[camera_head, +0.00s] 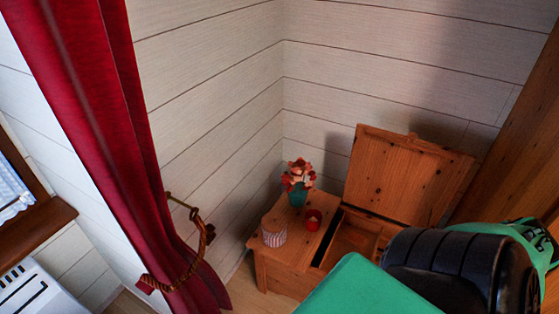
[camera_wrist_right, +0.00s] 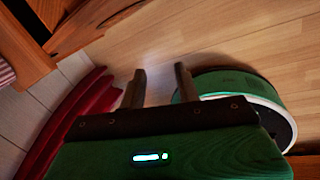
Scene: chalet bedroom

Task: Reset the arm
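My right gripper (camera_wrist_right: 161,85) shows in the right wrist view with its two dark fingers apart and nothing between them. It hangs above the wooden floor (camera_wrist_right: 225,45). In the head view, green and black links of my own arm fill the lower right, in front of a wooden chest (camera_head: 284,277); the right fingertips do not show there. The chest's hinged lid (camera_head: 400,180) stands raised, and its open compartment (camera_head: 352,238) is partly hidden by my arm. My left gripper is not in view.
A teal vase with red flowers (camera_head: 297,196), a red cup (camera_head: 313,219) and a striped round box (camera_head: 274,232) stand on the chest's left top. A red curtain (camera_head: 110,130) hangs at left, tied with a rope (camera_head: 190,265). Pale plank walls form the corner behind.

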